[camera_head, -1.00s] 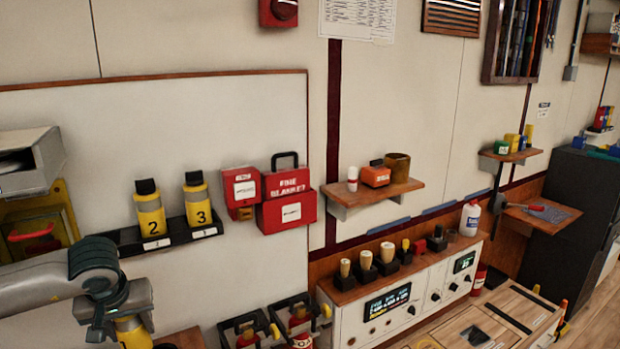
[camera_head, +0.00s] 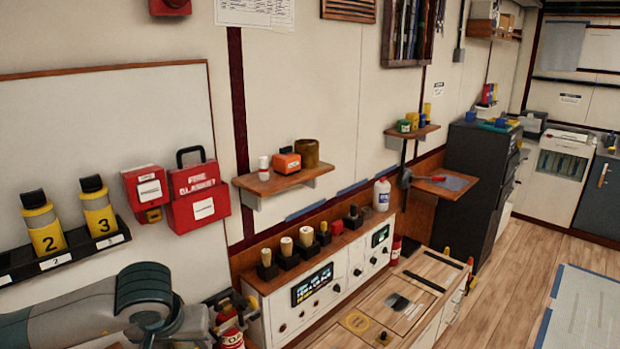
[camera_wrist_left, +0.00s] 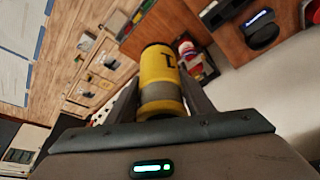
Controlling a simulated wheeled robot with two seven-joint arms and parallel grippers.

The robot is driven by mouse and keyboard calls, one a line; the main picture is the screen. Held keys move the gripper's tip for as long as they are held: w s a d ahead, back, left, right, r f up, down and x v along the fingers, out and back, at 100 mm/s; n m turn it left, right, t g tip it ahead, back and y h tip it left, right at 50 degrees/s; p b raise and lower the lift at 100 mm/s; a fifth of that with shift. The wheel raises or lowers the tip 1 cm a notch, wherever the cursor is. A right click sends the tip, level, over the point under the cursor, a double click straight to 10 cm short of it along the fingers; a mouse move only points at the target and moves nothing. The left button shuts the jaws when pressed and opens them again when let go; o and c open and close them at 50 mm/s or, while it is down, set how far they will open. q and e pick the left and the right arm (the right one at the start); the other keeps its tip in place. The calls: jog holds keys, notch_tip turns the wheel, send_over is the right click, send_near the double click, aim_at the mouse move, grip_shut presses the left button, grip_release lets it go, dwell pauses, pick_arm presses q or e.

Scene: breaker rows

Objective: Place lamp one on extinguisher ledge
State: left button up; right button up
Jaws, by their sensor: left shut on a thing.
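Lamp one, a yellow cylinder with a grey band and a dark "1" mark, shows in the left wrist view (camera_wrist_left: 160,80). My left gripper (camera_wrist_left: 160,102) is shut around its grey band. In the head view my left arm comes in at the lower left, and the gripper and lamp one are hidden or out of frame. Lamps two (camera_head: 43,225) and three (camera_head: 98,208) stand upright in a black wall rack (camera_head: 70,257). No ledge is clearly labelled as the extinguisher ledge. Red extinguishers (camera_head: 229,335) show low beside my arm, partly hidden. My right gripper is not in view.
A wooden wall shelf (camera_head: 290,185) holds a red-and-white bottle, an orange box and a brown cup. A red fire blanket box (camera_head: 199,203) hangs left of it. A white control console (camera_head: 340,270) stands below. A small shelf (camera_head: 413,132) farther right holds coloured blocks.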

pick_arm(q)
jog(key=w+d+r+m, duration=0.1)
jog(key=d+r+m, duration=0.15)
jog(key=d, duration=0.35)
notch_tip(320, 180, down, 8)
jog(key=b, duration=0.8)
jog(key=shift+h, duration=0.4)
jog(key=shift+a+r+n, duration=0.1)
jog(key=shift+n, duration=0.15)
